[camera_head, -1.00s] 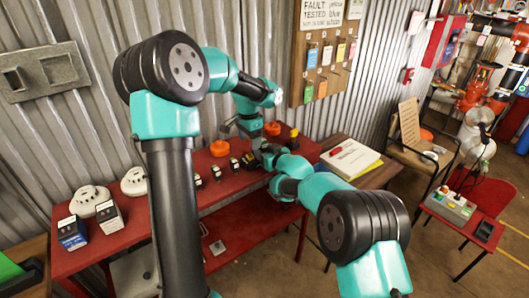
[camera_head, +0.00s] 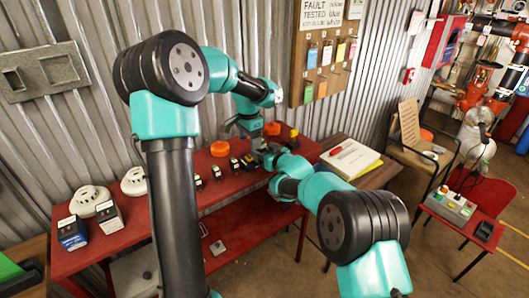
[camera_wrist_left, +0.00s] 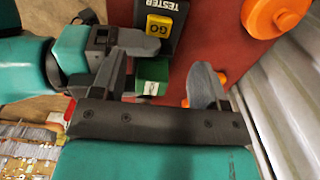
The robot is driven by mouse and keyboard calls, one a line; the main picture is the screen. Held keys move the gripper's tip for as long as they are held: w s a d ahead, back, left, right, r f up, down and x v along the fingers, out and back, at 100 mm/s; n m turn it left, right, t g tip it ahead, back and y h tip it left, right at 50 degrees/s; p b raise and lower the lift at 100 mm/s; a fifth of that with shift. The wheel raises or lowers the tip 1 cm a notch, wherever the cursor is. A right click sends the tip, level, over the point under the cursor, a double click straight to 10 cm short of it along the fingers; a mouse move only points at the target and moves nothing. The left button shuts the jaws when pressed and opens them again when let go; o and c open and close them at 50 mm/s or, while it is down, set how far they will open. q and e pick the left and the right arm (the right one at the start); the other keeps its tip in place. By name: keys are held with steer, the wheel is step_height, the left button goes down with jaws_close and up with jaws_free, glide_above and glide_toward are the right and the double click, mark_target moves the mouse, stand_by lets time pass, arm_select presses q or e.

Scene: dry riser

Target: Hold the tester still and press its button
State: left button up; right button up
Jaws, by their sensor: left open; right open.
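The tester (camera_wrist_left: 172,12), a dark box with a "TESTER" label and a yellow GO button (camera_wrist_left: 158,27), shows at the top of the left wrist view. A small green block (camera_wrist_left: 152,75) lies just below it; I cannot tell whether they are joined. My left gripper (camera_wrist_left: 160,72) is open, its fingers on either side of the green block with gaps. My right gripper (camera_wrist_left: 120,30) is open, with a grey finger close to the tester's button side; I cannot tell whether it touches. In the head view both grippers meet over the red bench, largely hiding the tester.
Orange round items (camera_head: 220,148) sit near the tester on the red bench (camera_head: 130,237). Several small dark devices stand to the left, with white detectors (camera_head: 90,200) and boxes beyond. A binder (camera_head: 350,158) lies on the right table. The corrugated wall is close behind.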

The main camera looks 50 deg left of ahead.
steer(key=v, duration=1.2)
steer(key=shift+f, duration=0.1)
steer(key=shift+c, duration=0.3)
steer(key=shift+s+r, duration=0.1)
steer(key=shift+r, duration=0.1)
steer(key=shift+c, duration=1.4)
steer(key=shift+s+a+r+h, duration=0.15)
steer(key=shift+r+h, duration=0.25)
steer(key=shift+r, duration=0.05)
steer(key=shift+s+a+r+h, duration=0.1)
steer(key=shift+r+h, duration=0.3)
steer(key=shift+c, duration=0.5)
steer(key=shift+x, duration=6.05)
steer(key=shift+s, duration=0.1)
steer(key=shift+c, duration=0.3)
steer(key=c, duration=0.7)
